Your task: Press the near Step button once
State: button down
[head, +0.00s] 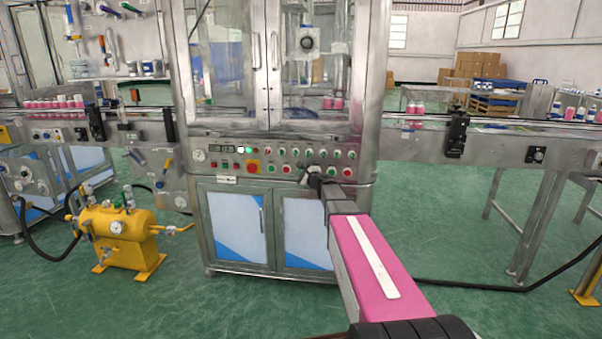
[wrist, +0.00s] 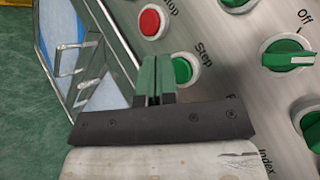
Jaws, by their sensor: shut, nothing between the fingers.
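In the wrist view, the green Step button (wrist: 182,69) sits in a white ring on the steel panel, beside the printed word "Step". My gripper (wrist: 157,60) is shut and empty, its two green fingers pressed together. Its tips are just left of the Step button and overlap the left edge of its ring in the picture. I cannot tell whether they touch the panel. In the head view, my gripper (head: 311,174) is at the lower row of the control panel (head: 213,171). The Step button cannot be made out there.
A red Stop button (wrist: 150,21) is close to the upper left of the fingers. Green knobs (wrist: 288,53) lie to the right. Below the panel are cabinet doors (head: 238,227) with handles. A yellow tank (head: 117,240) stands on the floor at left.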

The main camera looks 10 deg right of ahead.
jog(key=shift+s, duration=0.1)
jog(key=s, duration=0.1)
jog(key=s+a, duration=0.1)
jog(key=s, duration=0.2)
jog(key=shift+s+a, duration=0.3)
dwell(0.9)
